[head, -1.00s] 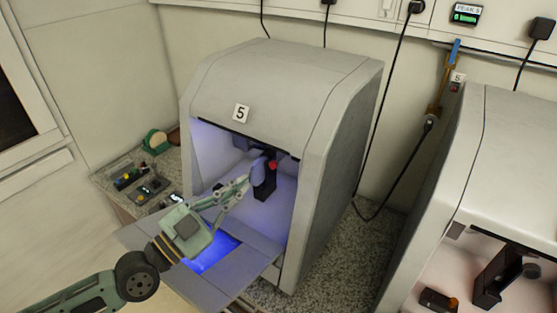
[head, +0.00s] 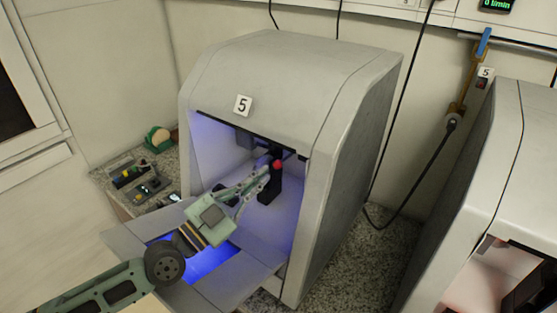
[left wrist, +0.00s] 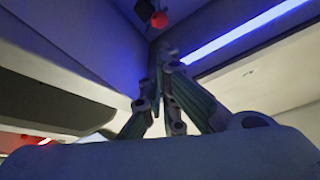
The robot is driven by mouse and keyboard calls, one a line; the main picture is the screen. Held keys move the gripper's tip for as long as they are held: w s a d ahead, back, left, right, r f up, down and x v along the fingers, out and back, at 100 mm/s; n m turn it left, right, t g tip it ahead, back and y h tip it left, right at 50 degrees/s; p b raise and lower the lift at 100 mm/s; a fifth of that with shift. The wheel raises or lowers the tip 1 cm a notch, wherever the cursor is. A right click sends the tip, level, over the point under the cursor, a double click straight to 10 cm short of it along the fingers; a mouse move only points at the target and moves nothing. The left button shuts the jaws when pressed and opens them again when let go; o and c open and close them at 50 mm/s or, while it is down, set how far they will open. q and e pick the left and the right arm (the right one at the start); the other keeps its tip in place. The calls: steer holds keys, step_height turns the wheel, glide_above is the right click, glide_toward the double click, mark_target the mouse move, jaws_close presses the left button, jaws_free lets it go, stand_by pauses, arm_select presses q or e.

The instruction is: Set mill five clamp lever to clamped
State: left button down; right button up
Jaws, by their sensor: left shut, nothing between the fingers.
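Mill five (head: 260,75) is the grey enclosure marked 5, with its front open and blue-violet light inside. A red knob (head: 277,164) shows on a black fixture (head: 269,190) inside; it looks like the clamp lever's end. The red knob also shows at the top of the left wrist view (left wrist: 158,19). My left gripper (head: 264,173) reaches in through the opening, fingers shut and empty. Its tips are close to the fixture, just left of and below the knob; I cannot tell if they touch. The fingertips also show in the left wrist view (left wrist: 165,52). My right gripper is out of view.
A lowered front panel (head: 225,285) lies below the opening. A second mill (head: 480,170) stands at the right. A black cable (head: 405,185) hangs between the mills.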

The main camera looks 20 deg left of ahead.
arm_select(q)
steer(key=p+x, duration=0.1)
steer(key=x, duration=0.5)
steer(key=shift+w+p, duration=0.25)
steer(key=shift+p, duration=0.05)
steer(key=shift+d+f, duration=0.1)
